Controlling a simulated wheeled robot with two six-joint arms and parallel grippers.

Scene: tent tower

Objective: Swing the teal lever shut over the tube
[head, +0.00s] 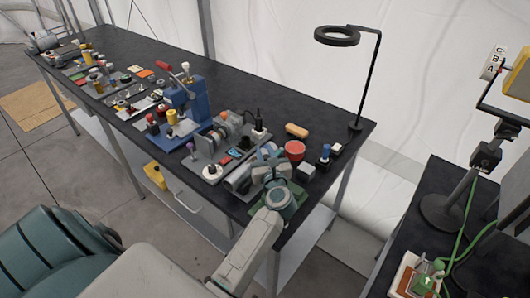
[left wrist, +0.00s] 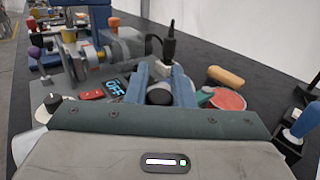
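My left gripper (head: 268,156) reaches over the near right end of the black workbench, among the fixtures there. In the left wrist view its two blue-grey fingers (left wrist: 162,82) stand apart, with a dark round part (left wrist: 160,96) low between them. A small teal piece (left wrist: 205,95), which looks like the lever's handle, shows just right of the right finger. Whether they touch cannot be told. A grey cylinder (head: 239,179), possibly the tube, lies left of the gripper in the head view. The gripper's body hides most of the lever's mount. My right gripper is not in view.
A ring lamp (head: 338,36) stands at the bench's back right. A blue press (head: 186,100) and crowded parts fill the left. Bare black surface (head: 240,88) runs along the back.

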